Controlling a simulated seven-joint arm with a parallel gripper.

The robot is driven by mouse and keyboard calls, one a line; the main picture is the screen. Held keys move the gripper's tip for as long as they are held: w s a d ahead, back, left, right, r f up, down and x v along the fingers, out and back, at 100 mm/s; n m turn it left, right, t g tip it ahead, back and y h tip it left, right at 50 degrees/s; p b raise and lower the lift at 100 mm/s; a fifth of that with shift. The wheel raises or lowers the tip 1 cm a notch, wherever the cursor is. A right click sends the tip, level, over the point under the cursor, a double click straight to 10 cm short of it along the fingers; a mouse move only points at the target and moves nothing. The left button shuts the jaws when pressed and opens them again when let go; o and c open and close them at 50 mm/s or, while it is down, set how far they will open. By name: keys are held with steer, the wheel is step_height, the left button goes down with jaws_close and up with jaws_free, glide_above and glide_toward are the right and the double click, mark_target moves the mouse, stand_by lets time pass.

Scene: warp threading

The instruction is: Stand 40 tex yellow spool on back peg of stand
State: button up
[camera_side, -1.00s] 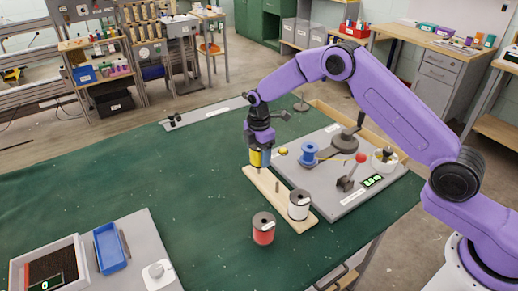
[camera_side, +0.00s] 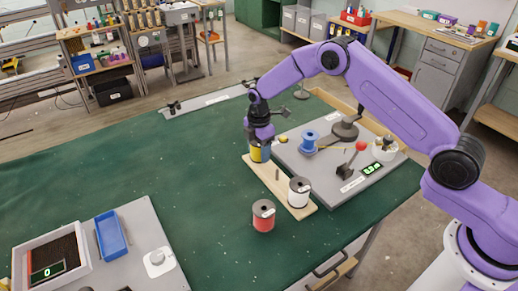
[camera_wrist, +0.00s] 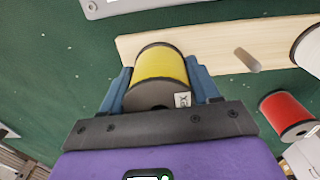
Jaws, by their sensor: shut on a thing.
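The yellow spool (camera_side: 260,155) is upright over the back end of the pale wooden stand (camera_side: 310,208). Its lower end looks at or very near the board. My gripper (camera_side: 260,147) is shut on it from above. In the wrist view the yellow spool (camera_wrist: 160,66) sits between the blue fingers, its dark flange with a white label facing the camera. The back peg is hidden by the spool. The bare middle peg (camera_wrist: 247,60) shows beside it. A white spool (camera_side: 299,191) stands at the stand's front end.
A red spool (camera_side: 263,215) stands on the green table (camera_side: 170,190), left of the stand's front end. Right of the stand is a grey plate with a blue spool (camera_side: 309,141) and a red-knobbed lever (camera_side: 360,147). A blue tray (camera_side: 111,235) lies at front left.

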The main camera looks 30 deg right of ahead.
steer(key=shift+f, duration=0.7)
stand_by(0.3)
steer(key=o, duration=1.2)
steer(key=shift+c, duration=0.2)
steer(key=shift+r, duration=0.1)
